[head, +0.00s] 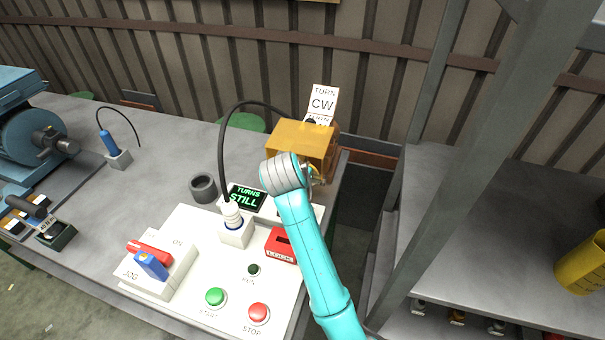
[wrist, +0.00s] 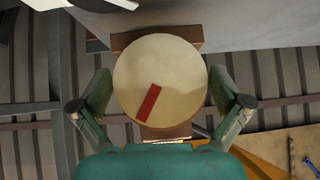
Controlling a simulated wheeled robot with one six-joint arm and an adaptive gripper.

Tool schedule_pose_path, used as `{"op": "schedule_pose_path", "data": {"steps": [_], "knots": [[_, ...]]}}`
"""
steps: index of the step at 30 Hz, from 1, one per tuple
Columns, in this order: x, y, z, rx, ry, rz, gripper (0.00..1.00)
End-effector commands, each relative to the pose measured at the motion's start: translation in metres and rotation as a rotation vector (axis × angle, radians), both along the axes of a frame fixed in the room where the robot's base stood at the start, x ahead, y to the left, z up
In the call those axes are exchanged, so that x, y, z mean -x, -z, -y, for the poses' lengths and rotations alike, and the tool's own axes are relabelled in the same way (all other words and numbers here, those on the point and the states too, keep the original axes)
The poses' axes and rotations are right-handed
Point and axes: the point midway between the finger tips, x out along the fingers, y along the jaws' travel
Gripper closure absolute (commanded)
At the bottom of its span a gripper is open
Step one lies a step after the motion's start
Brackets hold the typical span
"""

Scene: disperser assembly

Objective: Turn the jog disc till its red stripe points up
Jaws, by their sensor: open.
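The jog disc (wrist: 178,75) is a pale round face in the middle of the wrist view. Its red stripe (wrist: 149,103) runs from near the centre toward the lower left in that picture, tilted off the picture's vertical. My gripper (wrist: 160,92) is open, with one green finger on each side of the disc and a visible gap at the finger pads. In the head view my wrist covers most of the gripper and the disc. They are at the orange housing (head: 300,137) at the table's right end. A card reading "TURN CW" (head: 322,102) stands behind the housing.
A white panel holds a display reading "TURNS STILL" (head: 246,197), a green button (head: 215,297), a red button (head: 258,313), a red lock box (head: 281,245) and a jog switch (head: 151,263). A black cable (head: 221,150) arches beside my arm. A grey shelf post (head: 430,130) stands to the right.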

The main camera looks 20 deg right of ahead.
Motion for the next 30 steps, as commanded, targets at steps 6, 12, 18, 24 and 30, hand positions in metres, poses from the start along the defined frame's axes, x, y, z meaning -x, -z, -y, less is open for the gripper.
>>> {"op": "schedule_pose_path", "data": {"steps": [6, 12, 18, 24, 30], "knots": [[0.0003, -0.0001, -0.0002, 0.000, 0.000, 0.000, 0.22], [0.0002, 0.0000, -0.0005, 0.004, -0.001, -0.003, 0.42], [-0.0009, -0.0002, -0.0021, 0.116, -0.001, -0.084, 0.42], [-0.0002, 0.0004, -0.0016, 0.209, 0.000, -0.153, 0.42], [0.0000, 0.0004, -0.0012, 0.214, 0.000, -0.157, 0.42]]}}
